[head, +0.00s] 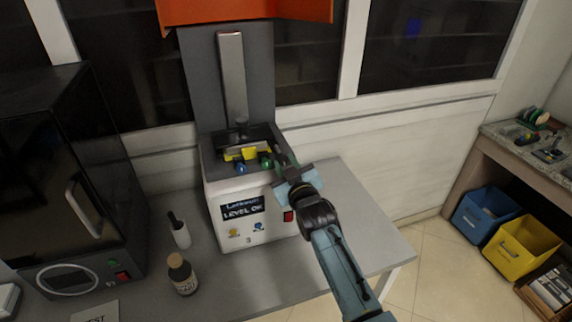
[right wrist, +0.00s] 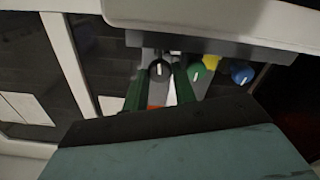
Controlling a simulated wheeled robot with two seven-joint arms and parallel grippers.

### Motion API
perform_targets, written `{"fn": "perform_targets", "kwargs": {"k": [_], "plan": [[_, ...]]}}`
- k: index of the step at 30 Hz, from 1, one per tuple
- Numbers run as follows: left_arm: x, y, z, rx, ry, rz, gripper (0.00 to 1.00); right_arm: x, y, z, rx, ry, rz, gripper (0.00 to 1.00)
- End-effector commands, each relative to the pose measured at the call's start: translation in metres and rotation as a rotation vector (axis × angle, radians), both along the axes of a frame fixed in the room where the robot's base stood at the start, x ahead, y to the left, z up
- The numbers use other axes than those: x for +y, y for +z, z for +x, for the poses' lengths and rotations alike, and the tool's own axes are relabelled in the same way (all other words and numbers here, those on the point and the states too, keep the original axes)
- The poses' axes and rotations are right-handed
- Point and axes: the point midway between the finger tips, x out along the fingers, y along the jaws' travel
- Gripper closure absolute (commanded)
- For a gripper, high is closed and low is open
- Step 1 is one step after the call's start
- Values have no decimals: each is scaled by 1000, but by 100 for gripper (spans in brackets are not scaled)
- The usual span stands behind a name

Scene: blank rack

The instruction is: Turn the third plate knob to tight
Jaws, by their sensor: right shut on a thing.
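The white machine (head: 226,222) stands on the grey bench, with a dark tray recess on top and a "LEVEL OK" display on its front. A blue knob (head: 240,168) and a green knob (head: 266,163) stick out at its top front edge. In the right wrist view a dark grey knob (right wrist: 159,70) with a white mark sits between the two green fingers of my right gripper (right wrist: 160,92), which is shut on it. The green knob (right wrist: 195,73) and blue knob (right wrist: 242,75) are beside it. The grey knob is hidden in the head view. My left gripper is not in view.
A black oven-like unit (head: 60,170) stands at left. A brown bottle (head: 181,274) and a white bottle (head: 179,231) stand on the bench (head: 345,205) near the machine. Blue (head: 484,213) and yellow (head: 522,246) bins are at far right.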

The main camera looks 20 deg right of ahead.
Motion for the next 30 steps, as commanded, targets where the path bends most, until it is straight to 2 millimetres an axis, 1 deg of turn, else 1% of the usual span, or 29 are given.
{"fn": "perform_targets", "kwargs": {"k": [10, 11, 12, 20, 23, 26, 30], "plan": [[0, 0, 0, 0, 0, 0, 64, 0, -1, 0, 2, -1, 2, 96], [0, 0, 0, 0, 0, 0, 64, 0, -1, 0, 2, -1, 2, 71], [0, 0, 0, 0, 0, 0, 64, 0, -1, 0, 2, -1, 2, 65], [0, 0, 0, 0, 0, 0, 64, 0, -1, 0, 1, 0, 1, 65], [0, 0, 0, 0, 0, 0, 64, 0, -1, -3, 1, 0, 1, 65], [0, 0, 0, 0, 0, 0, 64, -1, -2, -13, 2, 0, 1, 65], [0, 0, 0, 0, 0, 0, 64, -1, -2, -35, 2, 0, 1, 65]]}}
